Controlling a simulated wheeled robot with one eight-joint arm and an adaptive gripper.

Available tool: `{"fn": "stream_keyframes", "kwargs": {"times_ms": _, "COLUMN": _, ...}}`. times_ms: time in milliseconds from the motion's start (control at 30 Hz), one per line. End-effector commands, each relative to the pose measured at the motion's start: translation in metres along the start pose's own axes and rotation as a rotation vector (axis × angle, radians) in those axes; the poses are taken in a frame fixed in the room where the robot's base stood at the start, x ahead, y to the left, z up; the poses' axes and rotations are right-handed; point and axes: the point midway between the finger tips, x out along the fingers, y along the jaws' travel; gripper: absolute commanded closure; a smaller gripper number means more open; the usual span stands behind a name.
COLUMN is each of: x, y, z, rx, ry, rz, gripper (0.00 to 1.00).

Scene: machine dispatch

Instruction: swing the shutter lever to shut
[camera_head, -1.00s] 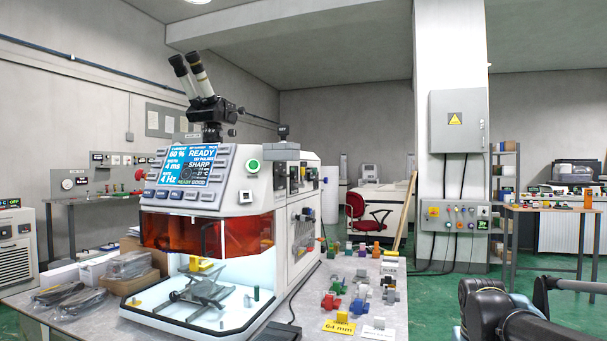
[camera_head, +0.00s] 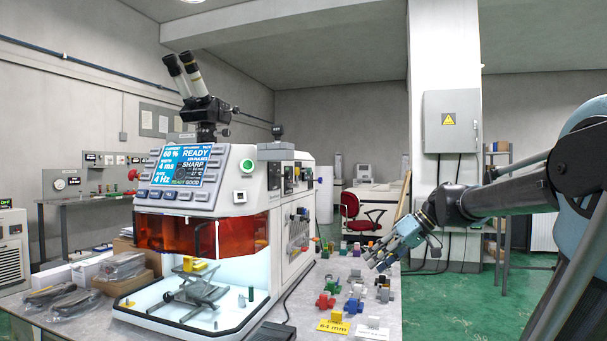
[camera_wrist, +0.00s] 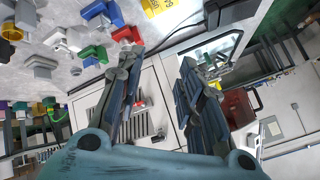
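The white laser machine (camera_head: 228,195) stands on the grey bench, with its screen reading READY. Its right side panel carries small dark knobs and levers (camera_head: 299,216); which one is the shutter lever I cannot tell for sure. In the wrist view, the machine's pale side panel (camera_wrist: 90,98) has a dark slotted grille, and a small red-tipped part (camera_wrist: 139,105) shows between my fingers. My gripper (camera_head: 376,260) is to the right of the machine, above the bench's right part, apart from the panel. In the wrist view my gripper (camera_wrist: 159,62) is open and empty.
Several coloured blocks and fixtures (camera_head: 352,306) lie on the bench to the right of the machine, below my gripper. A yellow 64 mm card (camera_head: 333,327) is at the front. A dark pedal-like box (camera_head: 272,334) and cable lie beside the machine. A pillar with a control box stands behind.

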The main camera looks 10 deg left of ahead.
Motion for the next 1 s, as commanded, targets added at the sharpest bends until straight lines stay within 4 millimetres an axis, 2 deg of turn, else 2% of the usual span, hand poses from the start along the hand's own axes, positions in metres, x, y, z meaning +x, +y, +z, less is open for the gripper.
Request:
{"fn": "stream_keyframes", "kwargs": {"times_ms": 33, "x": -0.006, "y": -0.003, "z": -0.029, "rx": -0.053, "ry": 0.038, "rz": -0.046, "gripper": 0.66}}
{"fn": "stream_keyframes", "kwargs": {"times_ms": 300, "x": -0.041, "y": -0.022, "z": -0.166, "rx": -0.362, "ry": 0.298, "rz": -0.266, "gripper": 0.66}}
{"fn": "stream_keyframes", "kwargs": {"times_ms": 400, "x": -0.056, "y": -0.025, "z": -0.211, "rx": -0.47, "ry": 0.408, "rz": -0.323, "gripper": 0.66}}
{"fn": "stream_keyframes", "kwargs": {"times_ms": 500, "x": -0.07, "y": -0.027, "z": -0.248, "rx": -0.56, "ry": 0.509, "rz": -0.365, "gripper": 0.66}}
{"fn": "stream_keyframes", "kwargs": {"times_ms": 600, "x": -0.081, "y": -0.027, "z": -0.275, "rx": -0.628, "ry": 0.59, "rz": -0.389, "gripper": 0.66}}
{"fn": "stream_keyframes", "kwargs": {"times_ms": 700, "x": -0.089, "y": -0.026, "z": -0.291, "rx": -0.67, "ry": 0.644, "rz": -0.402, "gripper": 0.66}}
{"fn": "stream_keyframes", "kwargs": {"times_ms": 867, "x": -0.091, "y": -0.028, "z": -0.302, "rx": -0.697, "ry": 0.678, "rz": -0.409, "gripper": 0.66}}
{"fn": "stream_keyframes", "kwargs": {"times_ms": 1000, "x": -0.082, "y": -0.036, "z": -0.308, "rx": -0.699, "ry": 0.678, "rz": -0.412, "gripper": 0.66}}
